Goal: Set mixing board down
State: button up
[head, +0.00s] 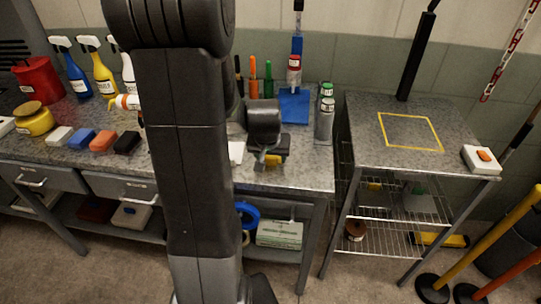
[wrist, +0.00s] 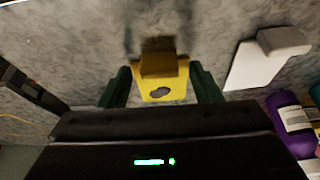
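A small yellow piece with a dark oval mark, apparently the mixing board (wrist: 172,68), is between the two dark green fingers of my gripper (wrist: 161,87) in the wrist view. Its sides meet both fingers, so my gripper looks shut on it. In the head view, my gripper (head: 270,150) is over the front of the grey counter, with the yellow piece (head: 272,160) just below it. Whether the piece touches the counter I cannot tell. My arm hides part of the counter.
The right table (head: 365,145) has a yellow outlined square and much free room.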

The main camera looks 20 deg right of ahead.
jog(key=shift+r, duration=0.4)
jog(key=v, duration=1.1)
jog(key=shift+r, duration=0.25)
jog(key=shift+s+a, duration=0.1)
jog(key=x, duration=1.2)
jog(key=shift+f, duration=0.2)
jog(key=shift+r, duration=0.1)
jog(key=shift+r, duration=0.1)
